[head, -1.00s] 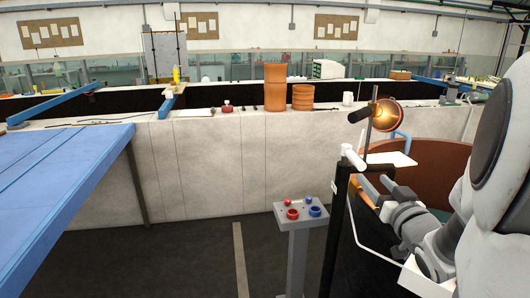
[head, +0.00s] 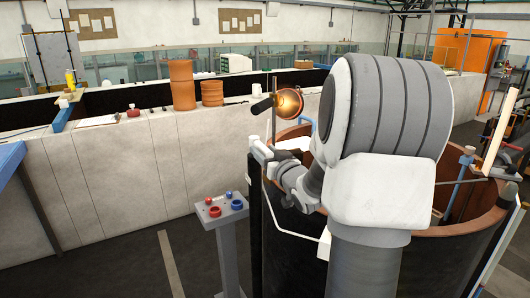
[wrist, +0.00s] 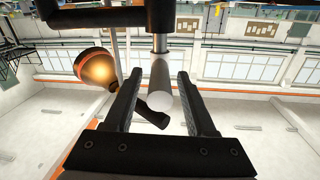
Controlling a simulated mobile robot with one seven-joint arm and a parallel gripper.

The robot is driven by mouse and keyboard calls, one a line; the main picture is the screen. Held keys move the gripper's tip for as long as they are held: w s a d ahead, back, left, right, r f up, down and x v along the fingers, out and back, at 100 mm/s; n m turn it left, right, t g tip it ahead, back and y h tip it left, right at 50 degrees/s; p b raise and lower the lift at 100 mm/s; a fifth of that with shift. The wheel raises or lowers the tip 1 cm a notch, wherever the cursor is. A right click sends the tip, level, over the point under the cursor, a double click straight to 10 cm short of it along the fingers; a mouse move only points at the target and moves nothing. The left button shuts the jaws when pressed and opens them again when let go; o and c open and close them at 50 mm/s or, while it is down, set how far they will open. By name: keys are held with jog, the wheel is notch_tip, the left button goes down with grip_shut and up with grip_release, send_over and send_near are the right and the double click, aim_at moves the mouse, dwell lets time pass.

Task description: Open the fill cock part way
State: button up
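In the wrist view my gripper (wrist: 159,76) is open, with its two dark fingers apart. A white rounded handle (wrist: 161,82) on a grey metal stem shows between the fingers, with a gap on both sides. It looks like the fill cock's handle, but I cannot tell for sure. I cannot tell how deep between the fingers it stands. In the head view my gripper is at the left end of my arm, by the dark post, and its fingers are not clear there. My arm hides much of that area.
A lit copper lamp (head: 289,103) stands close by, and also shows in the wrist view (wrist: 96,68). A large brown round tank (head: 475,212) is behind my arm. A grey pedestal (head: 226,212) with red and blue knobs stands to the left. A pale wall is behind.

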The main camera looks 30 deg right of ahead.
grip_shut()
dwell(1.2)
